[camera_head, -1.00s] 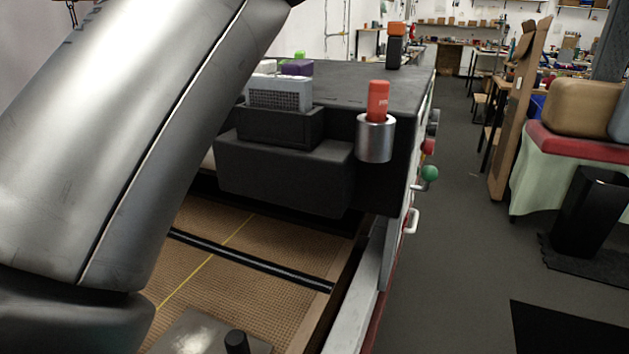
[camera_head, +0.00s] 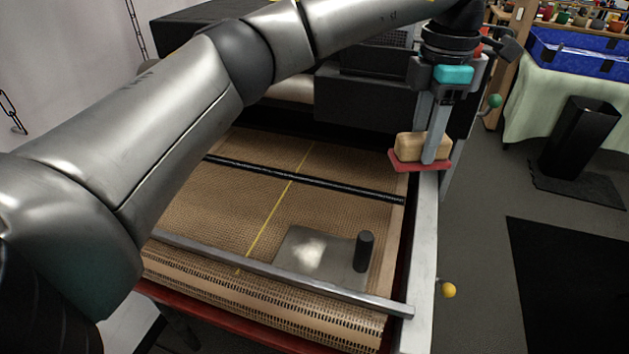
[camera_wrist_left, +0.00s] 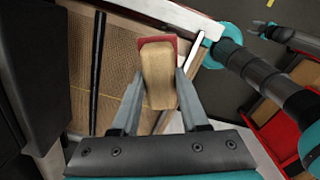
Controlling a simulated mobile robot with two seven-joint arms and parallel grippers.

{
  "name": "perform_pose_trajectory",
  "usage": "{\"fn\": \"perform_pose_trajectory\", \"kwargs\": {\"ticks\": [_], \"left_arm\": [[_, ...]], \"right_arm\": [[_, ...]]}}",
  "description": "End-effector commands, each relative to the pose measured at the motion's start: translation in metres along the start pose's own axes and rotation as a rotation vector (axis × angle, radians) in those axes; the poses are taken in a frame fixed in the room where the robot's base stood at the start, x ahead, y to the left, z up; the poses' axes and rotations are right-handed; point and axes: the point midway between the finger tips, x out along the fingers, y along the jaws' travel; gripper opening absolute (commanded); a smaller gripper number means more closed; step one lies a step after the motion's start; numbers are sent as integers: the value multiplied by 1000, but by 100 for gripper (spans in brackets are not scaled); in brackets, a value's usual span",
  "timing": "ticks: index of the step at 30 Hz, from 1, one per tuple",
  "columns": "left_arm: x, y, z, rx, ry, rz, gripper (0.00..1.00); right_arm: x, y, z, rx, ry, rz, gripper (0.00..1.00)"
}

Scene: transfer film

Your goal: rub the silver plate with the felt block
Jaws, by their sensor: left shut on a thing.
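The felt block, a tan block (camera_head: 423,146) with a red felt underside (camera_head: 420,165), is held between the fingers of my left gripper (camera_head: 432,155). It is above the right rail at the far right of the bed, felt side down, apart from the plate. The left wrist view shows the block (camera_wrist_left: 158,75) between both fingers. The silver plate (camera_head: 305,257) is a flat grey sheet with a pale cloudy patch, lying on the brown woven bed near its front right. A black upright knob (camera_head: 364,252) stands at its right side.
A metal bar (camera_head: 275,272) crosses the bed in front of the plate, and a black bar (camera_head: 300,180) crosses behind it. A dark machine housing (camera_head: 370,95) closes the back. A pale metal rail (camera_head: 425,235) runs along the right edge.

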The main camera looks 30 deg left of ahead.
Motion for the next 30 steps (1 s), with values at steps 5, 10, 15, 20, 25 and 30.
{"fn": "perform_pose_trajectory", "kwargs": {"ticks": [5,10,15,20,25,30], "left_arm": [[61,33,-36,-128,5,-7,0],[112,56,-78,-229,6,-4,0],[151,70,-121,-300,6,-1,0],[171,76,-147,-333,1,0,0],[180,79,-157,-343,-2,2,0],[188,79,-158,-344,-2,1,0]], "right_arm": [[-17,4,-4,-1,5,5,50],[-29,4,-5,0,4,5,50],[-38,4,-6,0,4,5,50],[-43,4,-5,0,2,4,50],[-43,4,-4,0,0,4,50],[-37,3,-3,0,0,3,50]]}}
